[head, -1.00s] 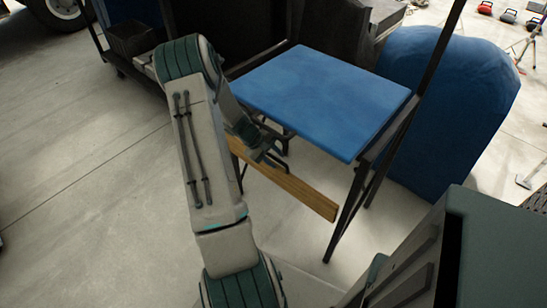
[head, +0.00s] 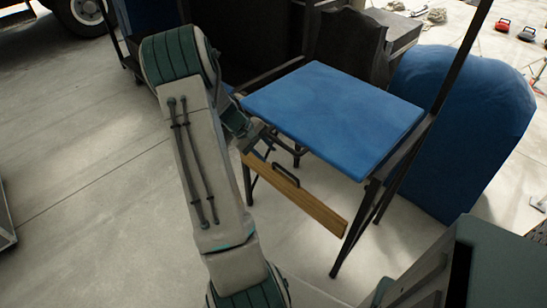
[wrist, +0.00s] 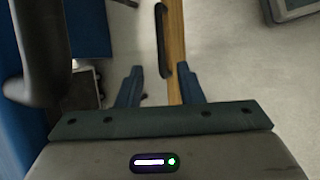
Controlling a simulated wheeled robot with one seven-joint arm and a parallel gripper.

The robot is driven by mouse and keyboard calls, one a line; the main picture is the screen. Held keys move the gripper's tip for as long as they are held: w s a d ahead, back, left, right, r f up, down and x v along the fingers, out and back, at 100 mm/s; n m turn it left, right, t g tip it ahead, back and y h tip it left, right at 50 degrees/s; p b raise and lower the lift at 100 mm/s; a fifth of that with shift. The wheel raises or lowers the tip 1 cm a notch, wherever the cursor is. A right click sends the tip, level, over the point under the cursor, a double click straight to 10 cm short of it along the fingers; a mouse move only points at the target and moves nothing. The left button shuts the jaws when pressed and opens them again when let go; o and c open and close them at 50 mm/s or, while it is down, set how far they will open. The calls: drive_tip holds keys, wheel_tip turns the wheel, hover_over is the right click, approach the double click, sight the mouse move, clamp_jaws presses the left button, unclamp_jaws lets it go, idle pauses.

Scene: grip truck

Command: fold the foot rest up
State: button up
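The foot rest is a wooden board (head: 315,208) below the front edge of the blue seat (head: 335,115) in the head view. A dark handle (head: 286,174) is on its face. In the wrist view the board (wrist: 176,50) is a narrow wooden strip, with the black handle (wrist: 162,40) along its left side. My gripper (head: 262,140) is near the board's left end, up and left of the handle. In the wrist view my gripper's fingers (wrist: 157,86) are spread and empty, with the board and handle in line with the gap.
A dark chair frame holds the seat, with a post at its right and thin legs (head: 350,235) below. A large blue rounded object (head: 465,120) stands behind right. A dark cart is behind my arm. The floor (head: 90,190) at left is mostly clear.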

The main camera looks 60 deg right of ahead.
drive_tip(key=shift+w+a+r, duration=0.15)
drive_tip(key=shift+w+r, duration=0.1)
drive_tip(key=shift+r, duration=0.25)
drive_tip(key=shift+c, duration=0.3)
drive_tip(key=shift+a+f, duration=0.1)
drive_tip(key=c, duration=0.5)
drive_tip(key=shift+s+a+f, duration=0.15)
drive_tip(key=shift+a+f, duration=0.05)
clamp_jaws()
drive_tip(key=s+a+f+n+t+h+b, duration=0.1)
drive_tip(key=a+f+n+h+b, duration=0.4)
drive_tip(key=n, duration=0.4)
drive_tip(key=s+a+f+n+t+h+b, duration=0.1)
drive_tip(key=a+f+n+t+h+b, duration=0.2)
drive_tip(key=a+n, duration=0.55)
drive_tip(key=s+d+f+b, duration=0.1)
drive_tip(key=d+b, duration=0.1)
drive_tip(key=d, duration=0.5)
drive_tip(key=s+d+f+n+g+b, duration=0.1)
drive_tip(key=s+d+b, duration=0.1)
drive_tip(key=d, duration=0.5)
drive_tip(key=shift+d+f, duration=0.15)
